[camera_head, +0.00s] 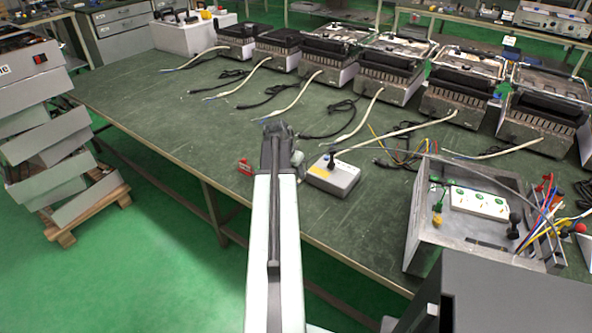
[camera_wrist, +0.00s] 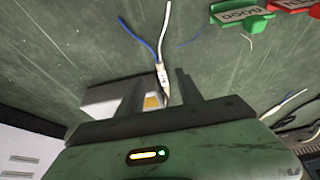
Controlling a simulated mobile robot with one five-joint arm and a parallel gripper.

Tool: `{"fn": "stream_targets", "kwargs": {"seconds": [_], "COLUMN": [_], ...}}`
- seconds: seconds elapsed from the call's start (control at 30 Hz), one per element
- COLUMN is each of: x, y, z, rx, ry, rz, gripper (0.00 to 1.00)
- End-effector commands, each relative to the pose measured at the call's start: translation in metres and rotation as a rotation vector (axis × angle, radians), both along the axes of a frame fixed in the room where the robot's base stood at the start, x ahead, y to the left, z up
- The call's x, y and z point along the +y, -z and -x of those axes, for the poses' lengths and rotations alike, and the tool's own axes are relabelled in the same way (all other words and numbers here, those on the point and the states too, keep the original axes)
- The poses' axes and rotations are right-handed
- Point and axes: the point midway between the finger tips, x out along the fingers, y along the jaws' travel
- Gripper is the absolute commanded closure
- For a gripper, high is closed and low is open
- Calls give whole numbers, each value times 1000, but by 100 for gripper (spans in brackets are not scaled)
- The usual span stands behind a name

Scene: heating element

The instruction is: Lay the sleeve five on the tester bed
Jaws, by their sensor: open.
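My gripper (camera_head: 277,132) is over the green bench in the head view, left of a small grey box. In the wrist view its two fingers (camera_wrist: 160,88) are apart. A pale cable end (camera_wrist: 161,76) with a split blue and white wire shows between and beyond the fingertips. I cannot tell whether it is touched. A mark on its light sleeve is too small to read, so I cannot tell which sleeve is five. The small grey box (camera_head: 341,182) has a yellow label and a black knob; whether it is the tester bed is unclear.
Several black-and-steel appliances (camera_head: 388,72) line the bench's back, with pale cables running forward. An open metal case (camera_head: 424,243) with a white socket strip (camera_head: 478,203) stands right. Green (camera_wrist: 240,14) and red (camera_wrist: 292,4) tags show in the wrist view. The bench's left front is clear.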

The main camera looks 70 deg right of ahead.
Motion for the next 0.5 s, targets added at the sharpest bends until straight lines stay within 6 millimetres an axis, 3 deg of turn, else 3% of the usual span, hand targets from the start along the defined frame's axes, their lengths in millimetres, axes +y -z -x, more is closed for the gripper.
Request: {"fn": "stream_targets", "kwargs": {"seconds": [0.03,0.2,0.5], "x": [6,19,24], "y": [-24,-55,-59], "z": [-1,-5,-6], "rx": [0,-1,0], "ry": [-1,0,0], "rz": [0,0,0], "gripper": [58,58,58]}}
